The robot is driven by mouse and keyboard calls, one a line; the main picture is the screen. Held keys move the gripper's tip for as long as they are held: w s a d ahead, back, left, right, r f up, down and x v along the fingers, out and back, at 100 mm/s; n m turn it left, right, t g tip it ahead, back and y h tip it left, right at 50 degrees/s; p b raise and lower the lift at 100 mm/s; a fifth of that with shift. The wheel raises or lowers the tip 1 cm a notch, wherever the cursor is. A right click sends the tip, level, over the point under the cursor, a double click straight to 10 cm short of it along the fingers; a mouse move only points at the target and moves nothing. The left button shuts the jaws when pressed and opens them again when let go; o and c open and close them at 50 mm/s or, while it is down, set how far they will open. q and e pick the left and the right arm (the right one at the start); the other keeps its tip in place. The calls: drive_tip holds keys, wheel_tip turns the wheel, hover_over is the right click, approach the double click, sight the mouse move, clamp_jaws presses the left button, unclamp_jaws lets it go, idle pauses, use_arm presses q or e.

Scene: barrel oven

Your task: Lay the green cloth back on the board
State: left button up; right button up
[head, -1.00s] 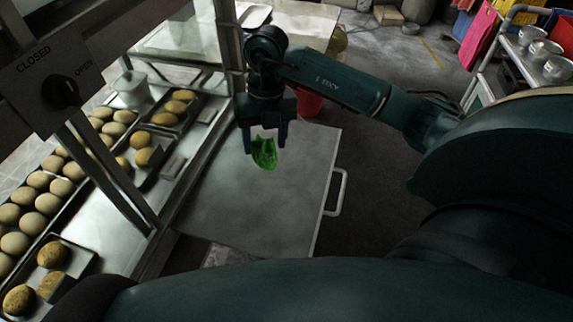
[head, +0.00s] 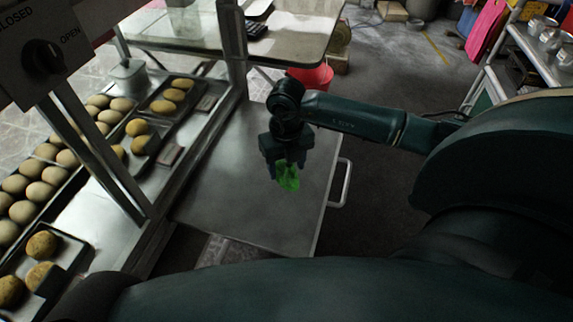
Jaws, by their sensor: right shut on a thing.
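My right gripper (head: 284,174) points down, shut on the bunched green cloth (head: 289,179), which hangs below its fingers. The cloth is over a flat grey panel (head: 245,215) with a bar handle (head: 341,183) on its right side. The cloth looks close above the panel, but I cannot tell whether it touches. I cannot tell for sure whether this panel is the board. My left gripper is not in view.
Trays of round buns (head: 40,192) fill the counter at left, behind a slanted metal post (head: 105,160). A table (head: 290,40) and a red bucket (head: 312,76) stand beyond the panel. A rack with metal pots (head: 545,45) is at far right.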

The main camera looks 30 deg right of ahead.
drive_tip(key=o, duration=0.9)
